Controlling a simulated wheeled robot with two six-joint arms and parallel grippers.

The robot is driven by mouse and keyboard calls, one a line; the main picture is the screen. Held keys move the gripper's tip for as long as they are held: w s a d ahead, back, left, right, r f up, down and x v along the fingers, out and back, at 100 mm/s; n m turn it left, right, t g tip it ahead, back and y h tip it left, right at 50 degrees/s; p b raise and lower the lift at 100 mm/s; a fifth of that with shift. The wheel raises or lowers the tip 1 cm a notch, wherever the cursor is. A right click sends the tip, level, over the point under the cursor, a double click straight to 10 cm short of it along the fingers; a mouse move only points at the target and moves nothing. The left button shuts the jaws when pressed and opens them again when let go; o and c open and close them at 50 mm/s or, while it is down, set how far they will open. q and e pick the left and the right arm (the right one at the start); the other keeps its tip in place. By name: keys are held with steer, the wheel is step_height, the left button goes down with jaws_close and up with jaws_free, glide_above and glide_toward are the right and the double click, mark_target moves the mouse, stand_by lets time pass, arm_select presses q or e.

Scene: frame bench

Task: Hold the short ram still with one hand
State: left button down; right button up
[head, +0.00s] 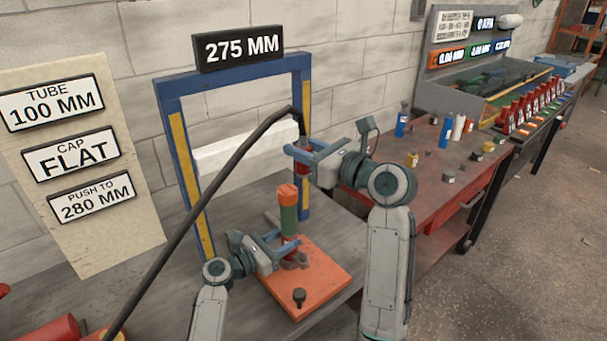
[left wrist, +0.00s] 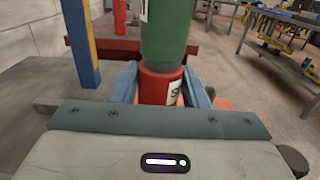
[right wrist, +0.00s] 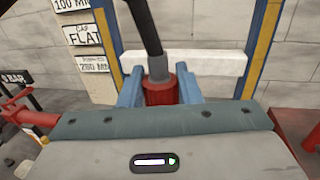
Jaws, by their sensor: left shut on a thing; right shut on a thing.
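The short ram, a red cylinder with a white label, shows in the left wrist view (left wrist: 160,86) with a green tube (left wrist: 167,32) standing on it. In the head view the green tube (head: 288,220) has an orange cap (head: 287,193) on top, and the stack looks upright over an orange plate (head: 318,272). My left gripper (head: 287,246) is shut on the ram, low on the stack. My right gripper (head: 304,153) is shut on a red hose end (right wrist: 161,92), up near the frame's right post. A black hose (head: 235,160) runs from it to the lower left.
A board (head: 70,115) at left reads TUBE 100 MM, CAP FLAT, PUSH TO 280 MM. A red bench (head: 432,180) with bottles stands at right. Floor at lower right is clear.

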arm_select(q)
steer(key=shift+f, duration=0.1)
stand_by(0.3)
steer(key=c, duration=0.7)
jaws_free()
steer(key=shift+c, duration=0.2)
steer(key=shift+a, duration=0.1)
